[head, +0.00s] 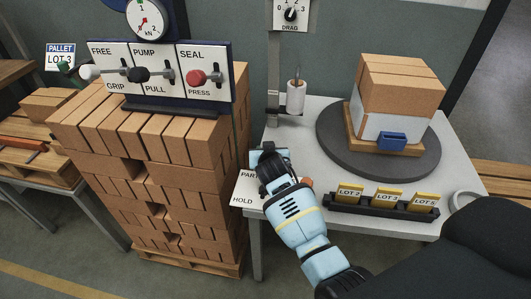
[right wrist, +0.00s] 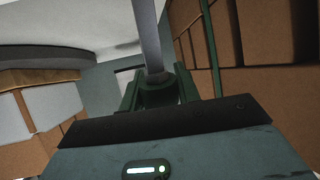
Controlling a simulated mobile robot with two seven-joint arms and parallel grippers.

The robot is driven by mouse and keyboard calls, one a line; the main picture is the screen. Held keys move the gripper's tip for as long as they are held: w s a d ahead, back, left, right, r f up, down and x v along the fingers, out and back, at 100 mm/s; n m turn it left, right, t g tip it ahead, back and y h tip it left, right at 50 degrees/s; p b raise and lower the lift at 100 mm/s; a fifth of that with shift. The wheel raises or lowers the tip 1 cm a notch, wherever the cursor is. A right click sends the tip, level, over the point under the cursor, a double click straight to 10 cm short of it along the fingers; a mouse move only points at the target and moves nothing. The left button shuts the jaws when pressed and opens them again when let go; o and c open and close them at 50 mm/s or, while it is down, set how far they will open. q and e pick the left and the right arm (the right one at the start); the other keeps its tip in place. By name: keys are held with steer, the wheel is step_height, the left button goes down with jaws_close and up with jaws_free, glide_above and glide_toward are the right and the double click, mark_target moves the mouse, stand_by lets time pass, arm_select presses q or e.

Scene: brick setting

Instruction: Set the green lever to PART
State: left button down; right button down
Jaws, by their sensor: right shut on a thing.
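The white plate (head: 250,190) marked PART above and HOLD below lies at the table's front left corner. My right gripper (head: 268,160) is over the plate, beside the word PART, and covers most of the green lever. In the right wrist view my gripper (right wrist: 158,92) is shut on a dark green part, which looks like the lever (right wrist: 158,88). The gripper hides which mark the lever points to. My left gripper is not in view.
A black holder (head: 380,207) with yellow lot cards stands to the right. Behind it is a dark turntable (head: 340,152) with wrapped bricks (head: 398,85). A grey post (head: 272,75) rises behind my gripper. A tall brick stack (head: 150,165) stands close on the left.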

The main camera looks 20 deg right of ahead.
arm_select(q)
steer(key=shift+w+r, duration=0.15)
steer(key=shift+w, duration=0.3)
arm_select(e)
steer(key=shift+s+d+f, duration=0.1)
steer(key=shift+f, duration=0.65)
steer(key=c, duration=1.4)
jaws_free()
steer(key=o, duration=0.4)
steer(key=shift+c, duration=0.2)
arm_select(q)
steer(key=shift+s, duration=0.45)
arm_select(e)
steer(key=shift+r, duration=0.25)
steer(key=shift+r, duration=0.1)
